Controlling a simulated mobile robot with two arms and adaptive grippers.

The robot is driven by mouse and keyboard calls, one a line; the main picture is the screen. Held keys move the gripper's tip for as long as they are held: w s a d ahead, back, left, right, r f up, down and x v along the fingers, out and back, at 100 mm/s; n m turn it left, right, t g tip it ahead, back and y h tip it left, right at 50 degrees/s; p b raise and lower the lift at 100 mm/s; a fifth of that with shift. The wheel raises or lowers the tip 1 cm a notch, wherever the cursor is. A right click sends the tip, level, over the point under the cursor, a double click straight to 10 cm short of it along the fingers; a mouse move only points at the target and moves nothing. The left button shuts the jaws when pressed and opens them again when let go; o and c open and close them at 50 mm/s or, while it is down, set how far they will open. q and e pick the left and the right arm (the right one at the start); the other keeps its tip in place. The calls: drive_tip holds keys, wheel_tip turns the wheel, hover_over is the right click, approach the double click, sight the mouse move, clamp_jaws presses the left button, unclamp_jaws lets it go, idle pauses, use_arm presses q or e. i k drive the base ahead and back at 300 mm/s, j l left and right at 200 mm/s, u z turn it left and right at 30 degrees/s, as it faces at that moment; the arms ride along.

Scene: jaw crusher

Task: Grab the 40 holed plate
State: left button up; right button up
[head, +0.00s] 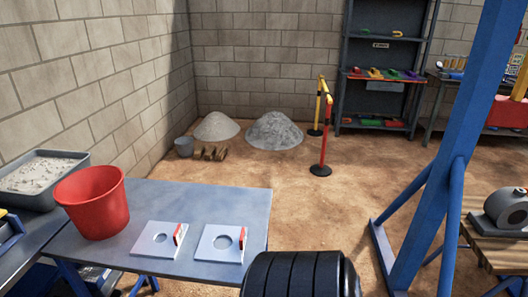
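Two square light-grey holed plates lie flat, side by side, on the blue-grey table at the lower left. The left plate (143,246) has a smaller round hole and a red upright piece near its right edge. The right plate (208,250) has a larger round hole and a similar red piece at its right side. No size mark is readable, so I cannot tell from markings which is the 40 holed plate. Neither of my grippers is in view, and nothing is touching the plates.
A red bucket (92,205) stands left of the plates on the table (205,200). A grey tray of sand (43,175) is farther left. A black ribbed form (300,275) fills the bottom centre. A blue frame post (447,150) stands right. Open dirt floor lies beyond the table.

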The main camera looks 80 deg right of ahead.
sight(145, 246)
drive_tip(key=k+l+z, duration=0.3)
drive_tip(key=k+l, duration=0.15)
drive_tip(key=l, duration=0.2)
drive_tip(key=k+l+z, duration=0.15)
drive_tip(key=l, duration=0.2)
drive_tip(key=k+l+z, duration=0.15)
drive_tip(key=l, duration=0.25)
drive_tip(key=k+l+z, duration=0.15)
drive_tip(key=l, duration=0.25)
drive_tip(key=k, duration=0.1)
